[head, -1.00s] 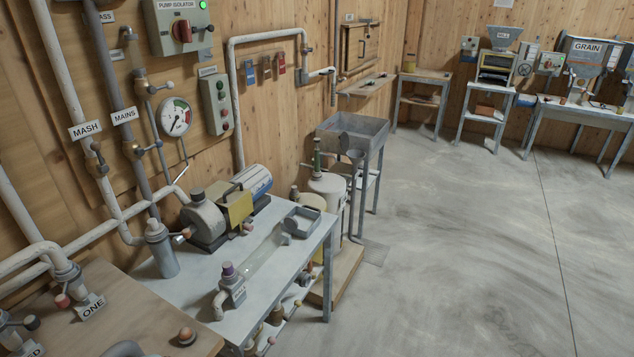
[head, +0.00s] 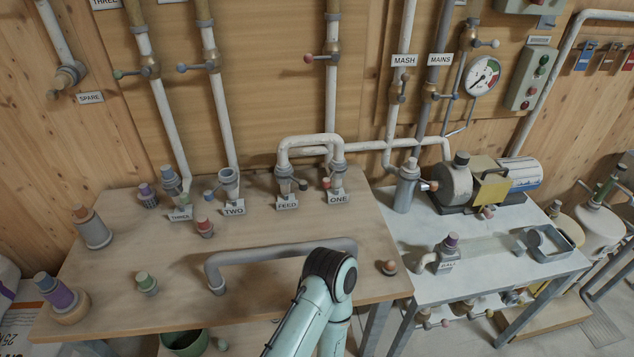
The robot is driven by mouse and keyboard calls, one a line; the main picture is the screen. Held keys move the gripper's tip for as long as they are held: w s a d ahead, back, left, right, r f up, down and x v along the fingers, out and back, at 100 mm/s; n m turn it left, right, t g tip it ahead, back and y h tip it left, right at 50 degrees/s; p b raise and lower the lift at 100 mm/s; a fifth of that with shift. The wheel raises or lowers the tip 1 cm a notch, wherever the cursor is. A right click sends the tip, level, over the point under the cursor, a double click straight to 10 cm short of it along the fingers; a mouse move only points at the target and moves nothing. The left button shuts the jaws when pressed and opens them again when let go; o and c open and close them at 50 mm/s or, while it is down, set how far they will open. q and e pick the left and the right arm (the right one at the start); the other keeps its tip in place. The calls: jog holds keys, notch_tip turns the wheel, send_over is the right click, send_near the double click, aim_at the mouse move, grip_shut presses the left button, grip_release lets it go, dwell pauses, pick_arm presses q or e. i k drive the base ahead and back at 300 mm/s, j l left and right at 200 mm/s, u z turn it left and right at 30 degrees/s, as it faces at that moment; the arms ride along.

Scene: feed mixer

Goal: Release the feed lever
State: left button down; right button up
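The FEED port (head: 286,184) stands at the back of the wooden bench, behind its white FEED label (head: 287,203). A small lever with a dark knob (head: 303,186) sticks out to its right. A grey U-shaped pipe (head: 310,140) bridges the FEED and ONE ports, with its ends seated in both. A teal arm of mine (head: 322,295) rises from the bottom edge in front of the bench. Its bent joint shows, but no gripper fingers do. Neither gripper is in view.
Port ONE (head: 338,180) has a red-knobbed lever beside it. Ports TWO (head: 229,182) and THREE (head: 177,184) stand to the left. A loose grey bent pipe (head: 265,258) lies across the bench front. Several coloured-top fittings stand at the left. A pump (head: 456,184) occupies the right table.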

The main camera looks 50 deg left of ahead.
aim_at(303, 185)
jog(key=u, duration=1.9)
jog(key=k+l+z, duration=0.2)
jog(key=l+z, duration=0.2)
jog(key=l, duration=0.15)
